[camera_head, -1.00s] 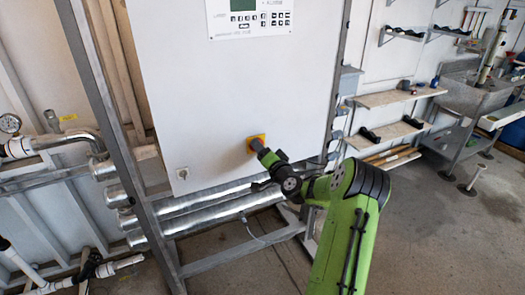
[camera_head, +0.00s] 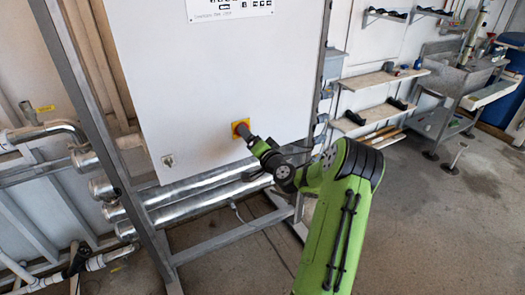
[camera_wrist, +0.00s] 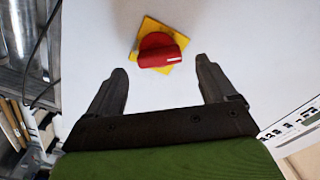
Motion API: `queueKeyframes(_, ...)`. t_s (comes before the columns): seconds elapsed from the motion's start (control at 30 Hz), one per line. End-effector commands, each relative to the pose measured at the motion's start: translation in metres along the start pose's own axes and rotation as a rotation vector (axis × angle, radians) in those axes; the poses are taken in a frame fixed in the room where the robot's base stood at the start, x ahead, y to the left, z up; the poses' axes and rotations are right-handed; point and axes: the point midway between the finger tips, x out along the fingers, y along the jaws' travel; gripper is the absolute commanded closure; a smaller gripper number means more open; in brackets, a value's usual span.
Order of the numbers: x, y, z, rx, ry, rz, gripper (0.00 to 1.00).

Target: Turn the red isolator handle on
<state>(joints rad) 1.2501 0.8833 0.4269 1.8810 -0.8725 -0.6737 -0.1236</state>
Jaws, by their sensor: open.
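The red isolator handle (camera_wrist: 160,50) is a red knob on a yellow square plate (camera_wrist: 148,28) on the white cabinet door. In the wrist view it lies ahead of my gripper (camera_wrist: 160,78), between the lines of the two dark fingers and a little beyond their tips. The fingers are spread wide with nothing between them. In the head view the yellow plate (camera_head: 240,127) shows low on the cabinet, with my gripper (camera_head: 247,134) right in front of it. The gripper hides most of the red handle there. I cannot tell from the head view whether the fingers touch it.
The white cabinet (camera_head: 220,75) hangs on a grey metal frame (camera_head: 92,120). A small key lock (camera_head: 168,160) is on its lower left. Silvery pipes (camera_head: 205,187) run below it. Shelves (camera_head: 375,80) stand to the right, with open floor in front.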

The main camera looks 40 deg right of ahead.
Motion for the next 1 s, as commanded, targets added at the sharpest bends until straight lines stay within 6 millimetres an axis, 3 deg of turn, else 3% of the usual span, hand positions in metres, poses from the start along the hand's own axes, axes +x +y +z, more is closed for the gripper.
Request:
queueKeyframes(0.2, -0.064, 0.005, 0.001, 0.002, 0.003, 0.007, 0.15)
queueKeyframes(0.43, -0.117, 0.004, 0.001, 0.001, 0.002, 0.005, 0.15)
queueKeyframes(0.57, -0.129, 0.002, 0.000, -0.002, 0.002, 0.002, 0.15)
queueKeyframes(0.8, -0.130, 0.001, 0.000, -0.001, 0.001, 0.000, 0.15)
queueKeyframes(1.0, -0.133, 0.001, -0.006, 0.131, -0.024, -0.002, 0.45)
